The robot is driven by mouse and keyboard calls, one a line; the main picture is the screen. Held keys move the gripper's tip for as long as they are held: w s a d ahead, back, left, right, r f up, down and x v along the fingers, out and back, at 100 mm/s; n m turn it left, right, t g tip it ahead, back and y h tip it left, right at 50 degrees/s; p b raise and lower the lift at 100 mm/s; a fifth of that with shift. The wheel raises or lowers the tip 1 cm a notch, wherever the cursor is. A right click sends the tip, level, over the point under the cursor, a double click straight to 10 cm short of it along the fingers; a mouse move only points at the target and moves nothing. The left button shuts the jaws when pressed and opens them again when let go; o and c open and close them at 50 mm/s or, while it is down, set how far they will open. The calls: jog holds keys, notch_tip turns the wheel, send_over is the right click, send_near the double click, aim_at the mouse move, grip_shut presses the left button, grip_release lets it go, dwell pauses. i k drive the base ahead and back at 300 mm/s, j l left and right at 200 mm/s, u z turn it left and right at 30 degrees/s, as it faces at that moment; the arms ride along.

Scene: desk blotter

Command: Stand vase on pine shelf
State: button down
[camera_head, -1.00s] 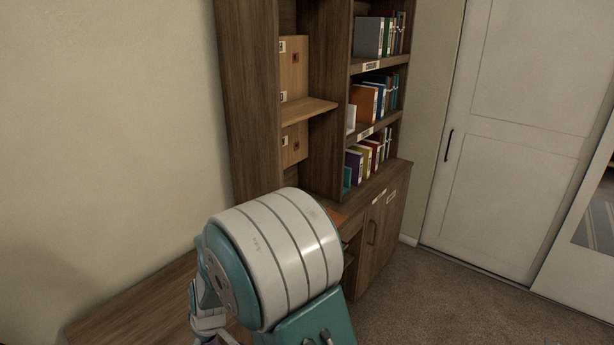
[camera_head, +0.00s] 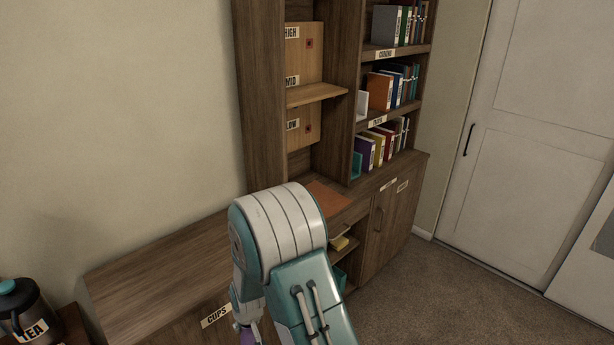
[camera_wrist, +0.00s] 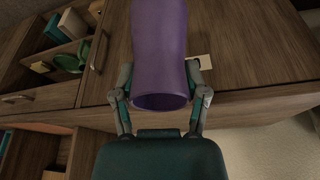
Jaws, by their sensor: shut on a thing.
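The purple vase (camera_wrist: 160,50) is held between the two fingers of my gripper (camera_wrist: 162,92) in the wrist view. Its near end shows a dark oval, and its far end is cut off by the frame top. In the head view only a small purple part of the vase (camera_head: 249,336) shows below my arm, at the bottom edge. The pine shelf (camera_head: 316,94) is a light wood board in the tall dark bookcase, beside the labels HIGH, MID and LOW. Its visible top is bare. My gripper is well below and left of it in the head view.
A desk top (camera_head: 160,265) with a CUPS label runs left of the bookcase. An orange-brown mat (camera_head: 328,195) lies below the pine shelf. Upright dividers flank the shelf bay. Books (camera_head: 380,92) fill the right bay. A TEA pot (camera_head: 25,312) stands lower left.

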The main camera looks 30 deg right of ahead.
aim_at(304, 91)
jog(key=i+l+u, duration=0.1)
jog(key=l, duration=0.5)
jog(key=i+l, duration=0.1)
jog(key=l, duration=0.5)
jog(key=l+u, duration=0.15)
jog(key=l, duration=0.4)
jog(key=i, duration=0.05)
